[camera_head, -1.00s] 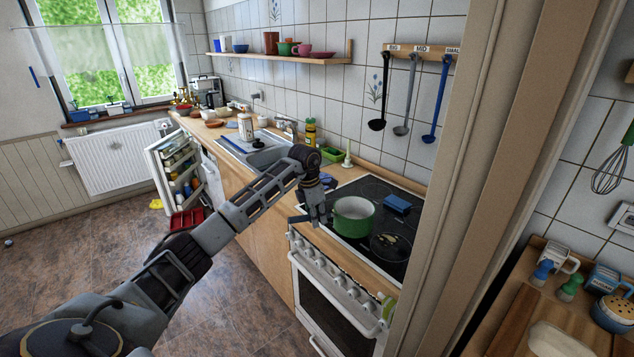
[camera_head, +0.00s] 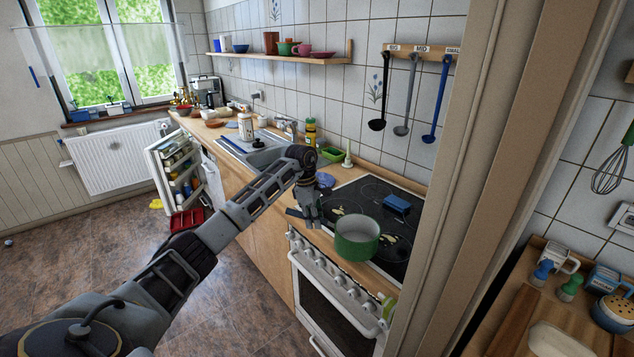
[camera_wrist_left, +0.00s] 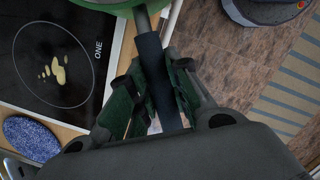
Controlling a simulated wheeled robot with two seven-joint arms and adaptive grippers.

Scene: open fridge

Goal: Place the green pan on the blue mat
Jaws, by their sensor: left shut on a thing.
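The green pan (camera_head: 357,240) is pale inside and shows at the front edge of the stove in the head view. Its rim also shows at the top of the left wrist view (camera_wrist_left: 98,45). My left gripper (camera_head: 308,215) is shut on the pan's dark handle (camera_wrist_left: 150,60), left of the pan. The pan appears held above the hob's front edge; the exact gap is hard to judge. A flat, round blue mat (camera_head: 325,181) lies on the wooden counter left of the hob; it shows as a speckled blue oval in the wrist view (camera_wrist_left: 32,138). My right gripper is out of view.
The black hob (camera_head: 372,190) has yellowish spots on its burners and a blue block (camera_head: 397,205) on it. A green tray (camera_head: 332,154) and a yellow bottle (camera_head: 310,132) stand behind the mat. A door frame (camera_head: 500,150) rises right of the stove.

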